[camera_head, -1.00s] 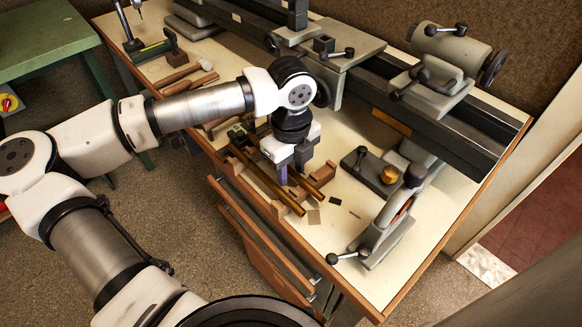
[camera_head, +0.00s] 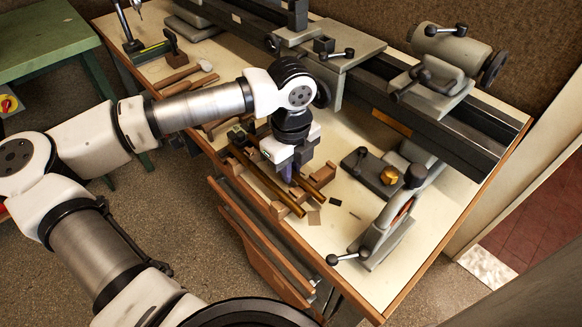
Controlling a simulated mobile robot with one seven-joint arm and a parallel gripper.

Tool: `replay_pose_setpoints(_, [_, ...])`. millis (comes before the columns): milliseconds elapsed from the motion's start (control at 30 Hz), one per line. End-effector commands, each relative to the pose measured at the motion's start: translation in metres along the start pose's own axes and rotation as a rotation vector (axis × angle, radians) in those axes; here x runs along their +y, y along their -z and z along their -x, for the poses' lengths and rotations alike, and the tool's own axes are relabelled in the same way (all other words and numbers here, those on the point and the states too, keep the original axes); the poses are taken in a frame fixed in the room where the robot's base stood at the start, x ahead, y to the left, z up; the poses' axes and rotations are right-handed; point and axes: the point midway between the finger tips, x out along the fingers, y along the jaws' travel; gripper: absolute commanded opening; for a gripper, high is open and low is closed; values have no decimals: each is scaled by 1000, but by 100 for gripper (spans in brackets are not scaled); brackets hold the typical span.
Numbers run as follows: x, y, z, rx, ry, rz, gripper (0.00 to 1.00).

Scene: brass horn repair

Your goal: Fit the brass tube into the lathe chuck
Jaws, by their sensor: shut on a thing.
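Two brass tubes lie roughly parallel on wooden support blocks (camera_head: 278,211) at the bench's front edge. The front tube (camera_head: 285,196) shows along most of its length. The rear tube (camera_head: 322,176) is partly hidden behind my gripper. My gripper (camera_head: 287,176) points down at the tubes and is shut on a brass tube. The fingertips and the grip are small and partly hidden, so I cannot tell for certain which tube it holds. The lathe (camera_head: 372,85) stands along the back of the bench. I cannot make out its chuck; the upper-left end is cut off by the picture edge.
A grey tool rest with levers (camera_head: 392,222) and a dark plate with a brass knob (camera_head: 378,176) stand right of the tubes. A mallet (camera_head: 190,75) lies at the left. An open drawer (camera_head: 258,240) juts out below the bench. A green table (camera_head: 45,40) stands at far left.

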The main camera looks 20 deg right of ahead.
Motion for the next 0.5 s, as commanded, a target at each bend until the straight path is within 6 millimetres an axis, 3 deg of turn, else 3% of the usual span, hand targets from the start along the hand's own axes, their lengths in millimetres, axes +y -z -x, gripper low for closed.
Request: replay_pose_setpoints(500, [0, 0, 31, -2, 0, 0, 0])
